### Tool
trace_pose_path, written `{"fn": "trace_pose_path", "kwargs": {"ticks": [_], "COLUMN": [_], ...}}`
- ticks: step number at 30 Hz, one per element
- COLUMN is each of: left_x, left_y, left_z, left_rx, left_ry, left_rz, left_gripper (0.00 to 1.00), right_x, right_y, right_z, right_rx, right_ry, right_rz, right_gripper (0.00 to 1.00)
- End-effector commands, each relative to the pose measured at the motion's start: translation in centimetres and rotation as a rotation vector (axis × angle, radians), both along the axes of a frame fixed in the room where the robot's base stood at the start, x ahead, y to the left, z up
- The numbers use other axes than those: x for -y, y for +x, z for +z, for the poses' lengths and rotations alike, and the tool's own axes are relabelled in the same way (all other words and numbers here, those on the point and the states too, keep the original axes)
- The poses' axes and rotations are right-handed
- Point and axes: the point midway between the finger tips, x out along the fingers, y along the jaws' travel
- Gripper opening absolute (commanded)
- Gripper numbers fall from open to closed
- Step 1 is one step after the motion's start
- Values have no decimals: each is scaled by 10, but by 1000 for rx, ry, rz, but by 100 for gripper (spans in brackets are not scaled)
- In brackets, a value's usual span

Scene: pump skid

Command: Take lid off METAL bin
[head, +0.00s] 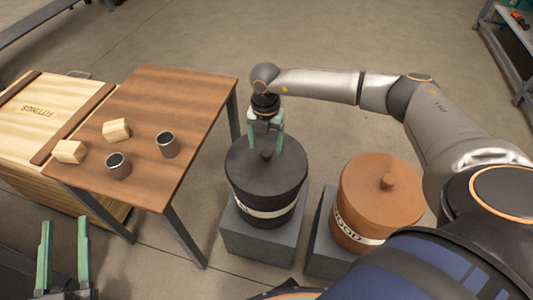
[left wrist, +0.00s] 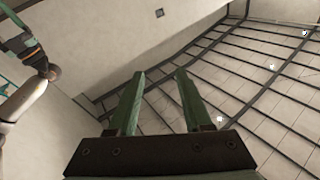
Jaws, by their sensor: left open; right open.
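A dark grey bin (head: 266,198) with a white label band stands on a grey block; I cannot read its lettering. Its black lid (head: 285,172) is on, with a small round knob (head: 266,155) on top. My right gripper (head: 265,143) is open and points down over this lid, its green fingers around or just above the knob; I cannot tell if they touch it. An orange-brown bin (head: 375,215) labelled WOOD stands to the right with its lid on. My left gripper (head: 65,222) is open and empty at the lower left; it also shows in the left wrist view (left wrist: 160,76).
A brown table (head: 185,100) at the left holds two wooden blocks (head: 117,129) and two dark cups (head: 167,144). A wooden FITTINGS crate (head: 40,105) stands beside it. Grey blocks (head: 255,240) carry the bins. The floor behind is clear.

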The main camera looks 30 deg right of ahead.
Motion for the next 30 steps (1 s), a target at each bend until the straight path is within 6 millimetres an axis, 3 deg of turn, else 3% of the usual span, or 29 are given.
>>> {"fn": "trace_pose_path", "kwargs": {"ticks": [3,9,19,30], "left_x": [2,5,5,5], "left_y": [-5,-16,-19,-19], "left_z": [23,52,60,60], "left_rx": [108,235,265,262], "left_ry": [1,2,1,1], "left_rz": [-16,-37,-42,-41], "left_gripper": [50,50,50,50], "right_x": [1,1,1,1], "right_y": [-3,-2,-2,-2], "right_z": [-18,-34,-37,-37], "right_rx": [-3,-1,0,-1], "right_ry": [-1,0,0,1], "right_rz": [0,0,0,0], "right_gripper": [79,79,79,38]}}
